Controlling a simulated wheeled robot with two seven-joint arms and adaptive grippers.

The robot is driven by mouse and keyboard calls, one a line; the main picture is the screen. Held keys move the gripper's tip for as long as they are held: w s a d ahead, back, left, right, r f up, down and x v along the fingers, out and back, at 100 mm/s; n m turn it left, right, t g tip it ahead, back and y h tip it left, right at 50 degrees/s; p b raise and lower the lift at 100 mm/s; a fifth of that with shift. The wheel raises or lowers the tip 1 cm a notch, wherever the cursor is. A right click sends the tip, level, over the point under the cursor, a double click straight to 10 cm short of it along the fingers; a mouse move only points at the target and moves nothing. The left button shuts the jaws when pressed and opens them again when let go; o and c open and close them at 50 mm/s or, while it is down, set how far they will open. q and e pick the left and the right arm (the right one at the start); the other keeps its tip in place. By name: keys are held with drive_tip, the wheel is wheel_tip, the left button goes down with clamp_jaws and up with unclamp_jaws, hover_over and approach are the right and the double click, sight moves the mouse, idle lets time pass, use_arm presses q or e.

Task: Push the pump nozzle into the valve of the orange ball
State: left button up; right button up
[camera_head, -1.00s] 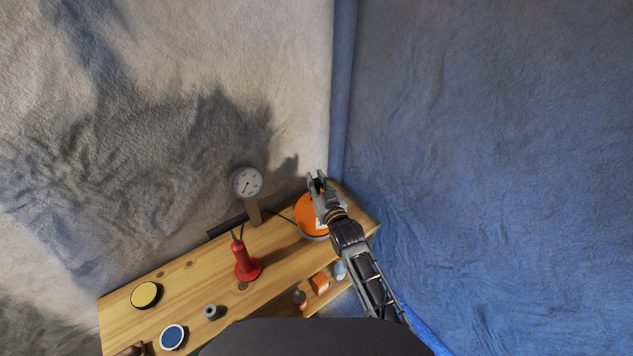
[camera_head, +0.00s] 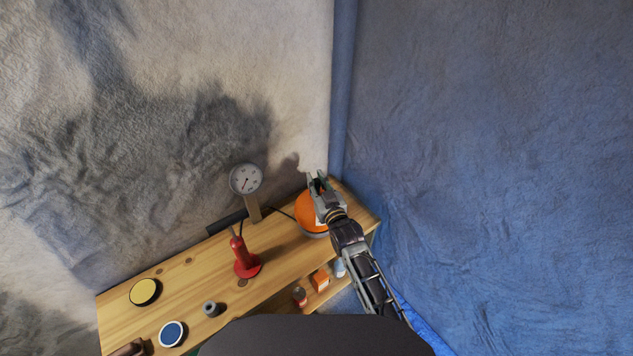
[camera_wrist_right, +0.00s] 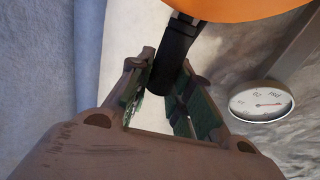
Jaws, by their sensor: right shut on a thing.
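The orange ball (camera_head: 306,211) rests in a pale ring at the right end of the wooden bench. My right gripper (camera_head: 317,180) is at the ball's upper right and covers part of it. In the right wrist view my right gripper (camera_wrist_right: 165,80) is shut on the black pump nozzle (camera_wrist_right: 177,52). The nozzle's far end meets the edge of the orange ball (camera_wrist_right: 240,9). The valve is hidden, so I cannot tell whether the nozzle is in it. The red pump (camera_head: 243,256) stands upright on the bench, left of the ball.
A round gauge (camera_head: 246,180) stands on a wooden post behind the pump. A yellow-topped disc (camera_head: 144,292), a blue-topped round tin (camera_head: 171,334) and a small grey cylinder (camera_head: 211,309) lie at the bench's left. An orange box (camera_head: 320,281) sits on the lower shelf.

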drive_tip(key=shift+f, duration=0.45)
drive_tip(key=o, duration=1)
drive_tip(key=shift+f, duration=0.1)
drive_tip(key=shift+s+f, duration=0.1)
drive_tip(key=shift+s, duration=0.05)
drive_tip(key=shift+v, duration=5.85)
drive_tip(key=shift+r, duration=0.25)
